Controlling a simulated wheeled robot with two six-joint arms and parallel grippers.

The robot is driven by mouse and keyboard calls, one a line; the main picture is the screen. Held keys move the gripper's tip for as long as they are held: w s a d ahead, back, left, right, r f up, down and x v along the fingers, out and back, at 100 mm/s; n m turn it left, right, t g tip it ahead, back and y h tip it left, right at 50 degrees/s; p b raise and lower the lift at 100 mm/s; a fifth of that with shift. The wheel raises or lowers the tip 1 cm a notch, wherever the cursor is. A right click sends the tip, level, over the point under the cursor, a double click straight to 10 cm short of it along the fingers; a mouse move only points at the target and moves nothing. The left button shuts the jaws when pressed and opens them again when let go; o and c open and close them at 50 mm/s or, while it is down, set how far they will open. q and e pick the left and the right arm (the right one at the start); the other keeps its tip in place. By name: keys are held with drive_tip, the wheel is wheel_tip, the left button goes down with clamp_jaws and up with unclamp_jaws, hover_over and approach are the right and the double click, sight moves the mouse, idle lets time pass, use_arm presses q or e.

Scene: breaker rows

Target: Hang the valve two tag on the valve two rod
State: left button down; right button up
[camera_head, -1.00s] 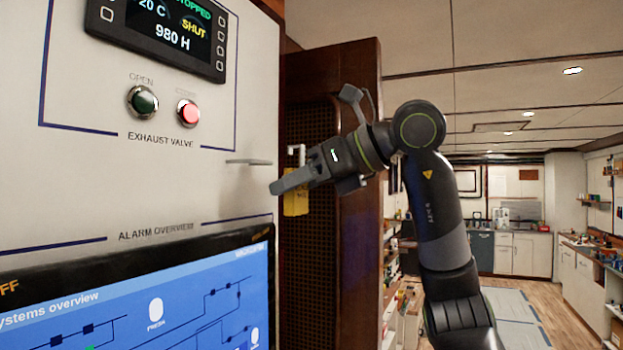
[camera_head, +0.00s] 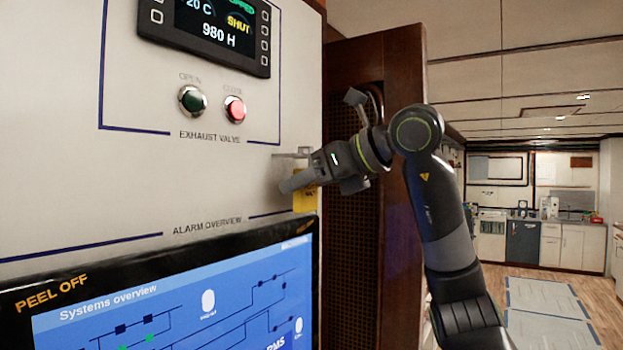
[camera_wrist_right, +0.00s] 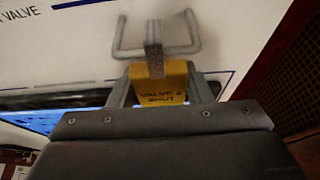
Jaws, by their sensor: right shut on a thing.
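The yellow valve two tag (camera_head: 305,199) is in my right gripper (camera_head: 292,184), beside the panel. In the right wrist view the tag (camera_wrist_right: 162,85) reads "VALVE 2 SHUT" and sits between the fingers of the gripper (camera_wrist_right: 160,92). Its grey hook (camera_wrist_right: 154,48) stands up from the top. The metal rod (camera_head: 290,154) sticks out from the panel below the exhaust valve buttons. In the wrist view the rod (camera_wrist_right: 195,33) is a U-shaped bar, and the hook overlaps its crossbar. I cannot tell whether they touch. My left gripper is out of view.
The white panel (camera_head: 60,190) carries an OPEN button (camera_head: 192,100), a red button (camera_head: 235,108) and a display (camera_head: 212,30). A screen (camera_head: 180,300) sits below the rod. A dark wooden door (camera_head: 400,190) stands to the right. Open floor lies beyond.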

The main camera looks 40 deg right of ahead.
drive_tip(key=shift+d+f, duration=0.1)
drive_tip(key=shift+f, duration=0.05)
drive_tip(key=o, duration=1)
drive_tip(key=shift+o, duration=0.2)
drive_tip(key=shift+s, duration=0.15)
drive_tip(key=b+v, duration=0.2)
drive_tip(key=v, duration=1.5)
drive_tip(key=shift+s+d+b, duration=0.2)
drive_tip(key=shift+b, duration=0.1)
